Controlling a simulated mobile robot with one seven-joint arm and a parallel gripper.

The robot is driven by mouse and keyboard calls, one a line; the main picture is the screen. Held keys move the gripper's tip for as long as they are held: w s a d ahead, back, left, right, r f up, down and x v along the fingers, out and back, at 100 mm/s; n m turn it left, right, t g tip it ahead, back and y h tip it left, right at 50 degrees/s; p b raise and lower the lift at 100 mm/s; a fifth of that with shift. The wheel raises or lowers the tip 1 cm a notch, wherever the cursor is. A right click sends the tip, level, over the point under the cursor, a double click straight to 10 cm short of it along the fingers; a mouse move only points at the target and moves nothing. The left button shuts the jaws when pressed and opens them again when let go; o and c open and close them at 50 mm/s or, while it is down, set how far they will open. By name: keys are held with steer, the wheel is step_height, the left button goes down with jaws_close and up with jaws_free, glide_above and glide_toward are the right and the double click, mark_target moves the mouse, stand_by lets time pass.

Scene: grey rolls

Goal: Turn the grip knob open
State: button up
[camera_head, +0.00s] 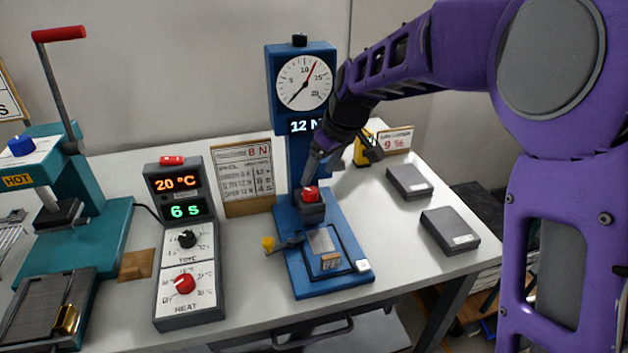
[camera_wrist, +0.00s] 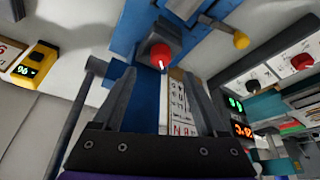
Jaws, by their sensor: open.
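A blue force tester (camera_head: 286,85) stands on the table, with a round dial and a display reading 12 N. A red knob (camera_head: 311,194), apparently the grip knob, sits on a dark block low on its column. In the wrist view the red knob (camera_wrist: 160,54) shows a white mark and lies ahead of the fingertips, roughly midway between them. My gripper (camera_head: 311,172) is just above the knob in the head view. In the wrist view my gripper (camera_wrist: 158,75) has its fingers apart with nothing between them. I cannot tell if a finger touches the knob.
A lever with a yellow ball (camera_head: 268,244) sticks out left of the tester's base. A heater control box (camera_head: 190,290) and teal press (camera_head: 100,230) stand left. A sign (camera_head: 242,178) stands behind. Dark flat boxes (camera_head: 450,230) and a yellow meter (camera_head: 361,150) are right.

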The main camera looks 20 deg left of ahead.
steer(key=p+v, duration=0.1)
steer(key=v, duration=1)
